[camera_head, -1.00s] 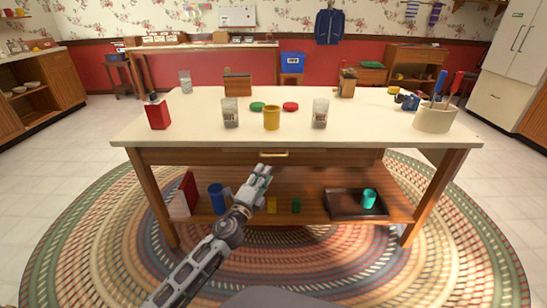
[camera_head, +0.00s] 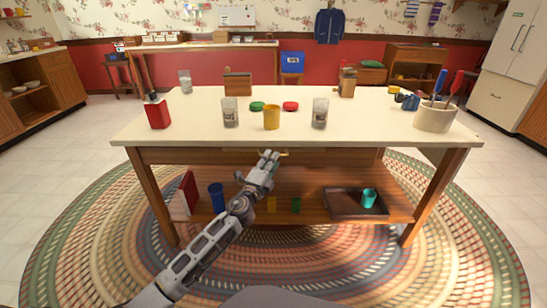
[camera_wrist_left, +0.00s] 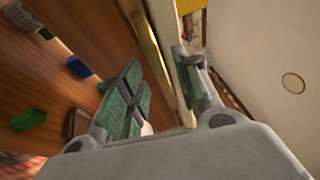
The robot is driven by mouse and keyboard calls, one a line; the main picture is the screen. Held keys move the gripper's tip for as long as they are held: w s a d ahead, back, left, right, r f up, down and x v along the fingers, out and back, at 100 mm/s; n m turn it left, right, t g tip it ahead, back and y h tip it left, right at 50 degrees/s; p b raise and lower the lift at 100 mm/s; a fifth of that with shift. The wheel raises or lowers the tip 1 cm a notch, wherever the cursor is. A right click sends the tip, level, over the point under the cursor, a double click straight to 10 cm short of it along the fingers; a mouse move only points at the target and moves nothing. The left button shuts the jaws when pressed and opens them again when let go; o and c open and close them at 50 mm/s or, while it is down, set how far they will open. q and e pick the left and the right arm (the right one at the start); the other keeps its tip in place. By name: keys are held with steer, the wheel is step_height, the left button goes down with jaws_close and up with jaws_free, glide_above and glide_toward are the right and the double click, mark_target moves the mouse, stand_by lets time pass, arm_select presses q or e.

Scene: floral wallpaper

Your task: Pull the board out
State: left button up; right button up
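The board (camera_head: 330,157) shows as a wooden front just under the cream tabletop, flush with the table front as far as I can tell. Its brass handle (camera_head: 284,153) is at the middle, partly hidden behind my left gripper (camera_head: 269,158). In the left wrist view my left gripper (camera_wrist_left: 165,92) has its fingers apart. A pale gold strip (camera_wrist_left: 150,45) runs between them, looking like the handle or the board's edge. I cannot tell whether the fingers touch it. My right gripper is not in view.
The table (camera_head: 180,130) carries a yellow mug (camera_head: 271,118), glass jars, a red box (camera_head: 158,114) and a utensil crock (camera_head: 435,118). The lower shelf holds coloured cups and a dark tray (camera_head: 345,203). The rug (camera_head: 330,265) in front is clear.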

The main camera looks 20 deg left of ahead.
arm_select(q)
steer(key=shift+x, duration=1.45)
jaws_close()
